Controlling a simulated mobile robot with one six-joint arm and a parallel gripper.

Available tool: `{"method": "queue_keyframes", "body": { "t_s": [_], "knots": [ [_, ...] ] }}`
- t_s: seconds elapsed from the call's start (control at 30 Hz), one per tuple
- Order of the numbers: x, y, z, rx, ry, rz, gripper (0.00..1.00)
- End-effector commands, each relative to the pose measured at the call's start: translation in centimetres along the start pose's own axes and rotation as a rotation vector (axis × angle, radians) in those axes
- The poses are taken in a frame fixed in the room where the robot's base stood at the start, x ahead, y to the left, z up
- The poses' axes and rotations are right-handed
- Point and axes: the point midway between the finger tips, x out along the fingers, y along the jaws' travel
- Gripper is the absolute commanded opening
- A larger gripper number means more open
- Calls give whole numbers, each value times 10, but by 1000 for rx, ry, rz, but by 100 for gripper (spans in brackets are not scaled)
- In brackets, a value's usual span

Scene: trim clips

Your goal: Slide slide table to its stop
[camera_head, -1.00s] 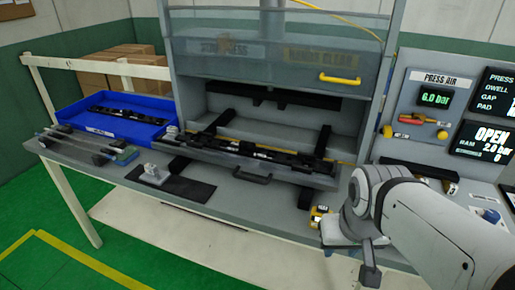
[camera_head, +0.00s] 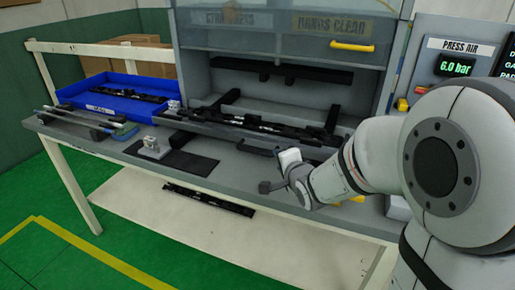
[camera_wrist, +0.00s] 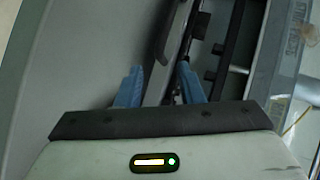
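The slide table (camera_head: 205,130) is a grey plate at the front of the press opening. A long black trim strip (camera_head: 265,124) with small clips lies on it. Its dark handle (camera_head: 256,149) sticks out at the front edge. My gripper (camera_head: 283,156) is close to the right end of the handle; contact cannot be told in the head view. In the wrist view, the two blue fingertips of my gripper (camera_wrist: 160,84) are apart, with a grey and dark edge showing between and beyond them. The fingers themselves are hardly visible in the head view.
The press frame (camera_head: 185,50) and its raised clear guard (camera_head: 260,38) with a yellow handle (camera_head: 352,46) stand above. A blue bin (camera_head: 75,99) is at left. A small grey fixture (camera_head: 152,147) and a black mat (camera_head: 190,163) lie on the bench in front.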

Motion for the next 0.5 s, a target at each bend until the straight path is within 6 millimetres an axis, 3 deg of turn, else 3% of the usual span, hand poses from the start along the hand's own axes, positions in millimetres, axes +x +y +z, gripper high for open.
{"method": "queue_keyframes", "body": {
  "t_s": [0.03, 0.2, 0.37, 0.5],
  "knots": [
    [14, 8, 11, 72, -26, -51, 34],
    [32, 4, 32, 254, -101, -176, 34],
    [42, -2, 38, 309, -129, -212, 34],
    [61, -6, 40, 311, -130, -212, 34]
  ]
}}
